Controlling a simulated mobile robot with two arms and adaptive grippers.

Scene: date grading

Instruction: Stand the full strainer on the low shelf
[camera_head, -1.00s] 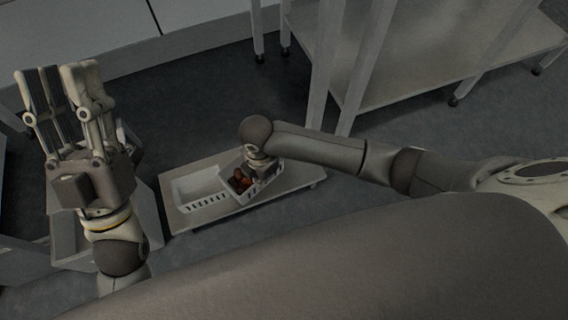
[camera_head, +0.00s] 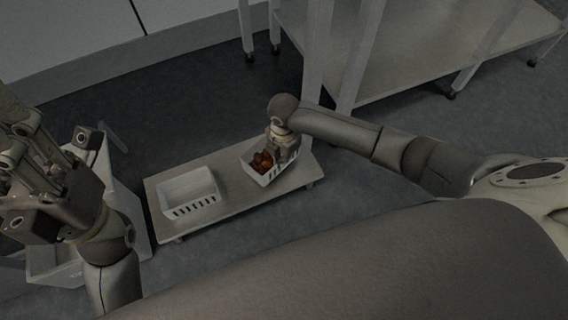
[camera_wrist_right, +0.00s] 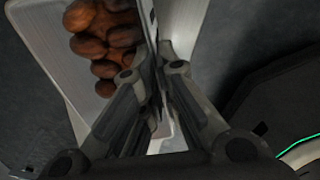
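The full strainer (camera_head: 256,177) is a white slotted basket with reddish-brown dates (camera_head: 262,161). It is over the right part of a low pale platform; whether it touches is unclear. My right gripper (camera_head: 284,150) is at its right side. In the right wrist view, the fingers (camera_wrist_right: 156,85) close on the strainer's wall, with dates (camera_wrist_right: 105,38) to the left. A pale low shelf (camera_head: 430,55) spans white legs at upper right. My left gripper (camera_head: 35,150) is at the left edge, partly cut off, fingers apart and empty.
An empty white slotted basket (camera_head: 188,190) sits on the left of the low platform (camera_head: 230,207). A pale bin (camera_head: 125,205) stands left of it. White legs (camera_head: 358,60) stand before the low shelf. The shelf's visible surface is bare.

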